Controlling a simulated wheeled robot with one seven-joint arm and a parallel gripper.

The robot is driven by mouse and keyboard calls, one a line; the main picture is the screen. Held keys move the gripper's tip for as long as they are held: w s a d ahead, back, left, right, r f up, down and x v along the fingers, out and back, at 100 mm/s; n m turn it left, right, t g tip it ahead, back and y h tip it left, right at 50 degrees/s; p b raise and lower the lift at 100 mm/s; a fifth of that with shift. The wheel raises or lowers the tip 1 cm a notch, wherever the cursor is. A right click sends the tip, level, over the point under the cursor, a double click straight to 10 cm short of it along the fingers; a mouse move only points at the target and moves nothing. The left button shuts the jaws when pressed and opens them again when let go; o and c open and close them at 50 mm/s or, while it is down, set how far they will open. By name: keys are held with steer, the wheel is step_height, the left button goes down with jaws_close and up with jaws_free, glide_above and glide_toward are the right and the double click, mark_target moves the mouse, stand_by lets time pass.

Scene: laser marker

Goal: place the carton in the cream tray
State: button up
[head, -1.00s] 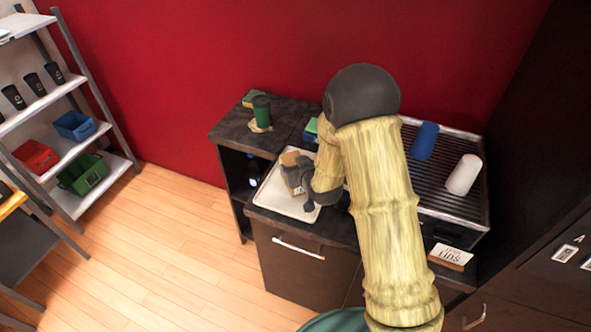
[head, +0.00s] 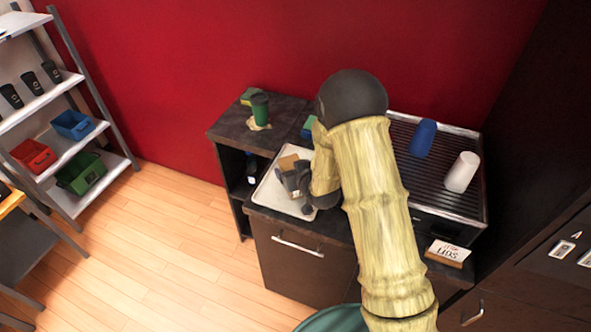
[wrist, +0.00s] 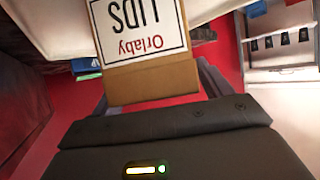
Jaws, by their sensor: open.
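The brown carton (head: 289,166) is over the left part of the cream tray (head: 268,193) and appears to stand in it. In the wrist view the carton (wrist: 150,80) shows a white label reading "Orlaby LIDS", upside down. My gripper (head: 300,188) is at the carton, partly hidden by my own arm. Its jaws (wrist: 155,85) are open, with one finger on each side of the carton's near end. The head view hides the tray's right part behind my arm. I cannot tell whether a finger still touches the carton.
A blue cup (head: 423,138) and a white cup (head: 462,172) stand on the ribbed rack at right. A lids sign (head: 449,254) sits in front. Shelves (head: 95,140) stand at far left.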

steer(key=shift+r, duration=0.15)
steer(key=b+v, duration=0.2)
steer(key=v, duration=1)
steer(key=shift+s, duration=0.15)
